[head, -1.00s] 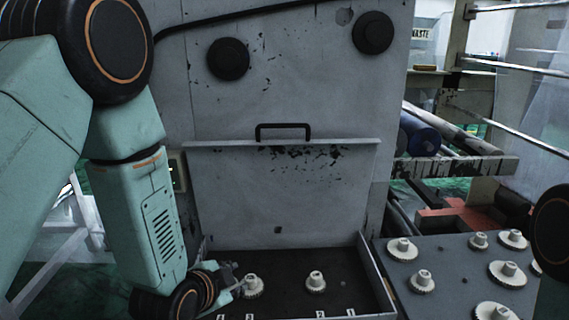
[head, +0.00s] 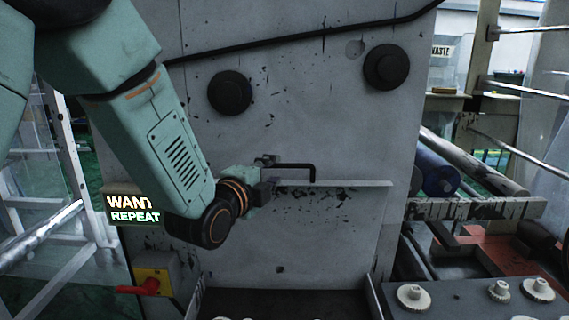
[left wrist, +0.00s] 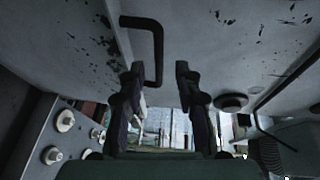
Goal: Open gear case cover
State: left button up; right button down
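The gear case cover (head: 330,235) is a worn grey panel on the front of the machine, with a ledge along its top edge. It stands upright against the machine. A black bar handle (head: 300,166) sits at the ledge; its left part is hidden behind my gripper. My left gripper (head: 268,172) is at the handle's left end. In the left wrist view the two fingers (left wrist: 160,78) are apart, and the handle (left wrist: 156,45) reaches down between them, close to the left finger. I cannot tell whether they touch. My right gripper is not in view.
An open tray (head: 290,300) lies below the cover, and a grey plate (head: 465,300) with white gears is at the lower right. A red switch (head: 150,287) on a yellow plate is at lower left, under a lit sign (head: 133,208). Two black knobs are above.

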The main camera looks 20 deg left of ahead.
aim_at(283, 167)
pick_arm(q)
jog(key=w, duration=0.1)
jog(key=w+d, duration=0.1)
jog(key=w, duration=0.3)
jog(key=shift+w+d+f, duration=0.25)
jog(key=shift+d+f, duration=0.05)
jog(key=shift+f, duration=0.05)
jog(key=shift+s+a+r, duration=0.1)
jog(key=shift+a, duration=0.35)
jog(key=shift+w+d, duration=0.3)
jog(key=shift+d, duration=0.15)
jog(key=c, duration=0.4)
jog(key=shift+s+a, duration=0.15)
jog(key=shift+a, duration=0.1)
grip_shut()
